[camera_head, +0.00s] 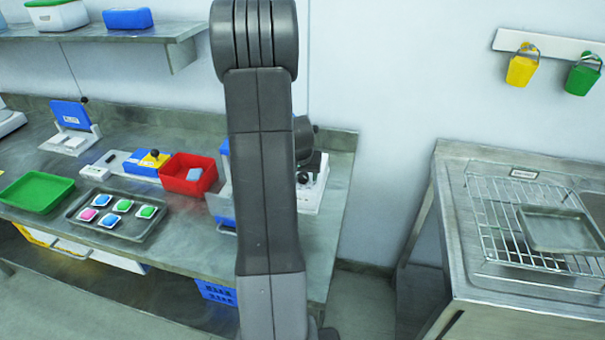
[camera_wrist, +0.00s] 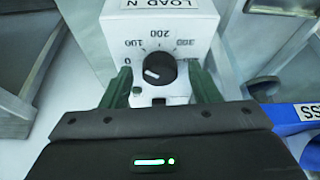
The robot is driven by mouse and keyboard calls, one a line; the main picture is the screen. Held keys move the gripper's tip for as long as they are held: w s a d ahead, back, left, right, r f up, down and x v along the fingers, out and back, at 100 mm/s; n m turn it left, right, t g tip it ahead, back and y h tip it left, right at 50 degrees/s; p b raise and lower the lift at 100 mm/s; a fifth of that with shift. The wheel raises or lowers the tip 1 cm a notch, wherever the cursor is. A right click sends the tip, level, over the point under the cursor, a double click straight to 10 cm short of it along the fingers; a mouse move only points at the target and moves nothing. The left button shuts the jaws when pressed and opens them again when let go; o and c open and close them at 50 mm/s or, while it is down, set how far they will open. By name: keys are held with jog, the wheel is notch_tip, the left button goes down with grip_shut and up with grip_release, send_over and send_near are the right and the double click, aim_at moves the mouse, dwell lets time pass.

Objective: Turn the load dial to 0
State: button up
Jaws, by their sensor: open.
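The load dial (camera_wrist: 160,69) is a round black knob with a white pointer mark, on a white box face (camera_wrist: 188,90) marked "LOAD N". Numbers run around it from 0 at the left, over 200 at the top, to the right side. The white mark is on the knob's left part, towards the 0 side; its exact reading is unclear. My gripper (camera_wrist: 160,72) is open, with one dark green finger on each side of the knob, apparently apart from it. In the head view my arm hides most of the dial's machine (camera_head: 312,198).
A red bin (camera_head: 188,174), a tray of coloured packets (camera_head: 150,228) and a green tray (camera_head: 37,190) are on the bench left of my arm. A blue part (camera_wrist: 285,118) lies right of my gripper. A wire rack (camera_head: 490,215) is on the right-hand counter.

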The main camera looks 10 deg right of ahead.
jog(key=c, duration=1)
jog(key=shift+o, duration=0.2)
jog(key=shift+r+n+p, duration=0.15)
jog(key=shift+n+p, duration=0.25)
jog(key=shift+y, duration=0.3)
jog(key=shift+d+f+n+y, duration=0.1)
jog(key=shift+f+n+y, duration=0.15)
jog(key=shift+n, duration=0.85)
jog(key=n+y+b, duration=0.1)
jog(key=n+b, duration=0.1)
jog(key=b, duration=0.1)
jog(key=shift+d+f+n+b, duration=0.1)
jog(key=shift+n+b, duration=0.2)
jog(key=shift+b, duration=0.05)
jog(key=n+y+b, duration=0.1)
jog(key=n+b, duration=0.1)
jog(key=b, duration=0.1)
jog(key=shift+r, duration=0.2)
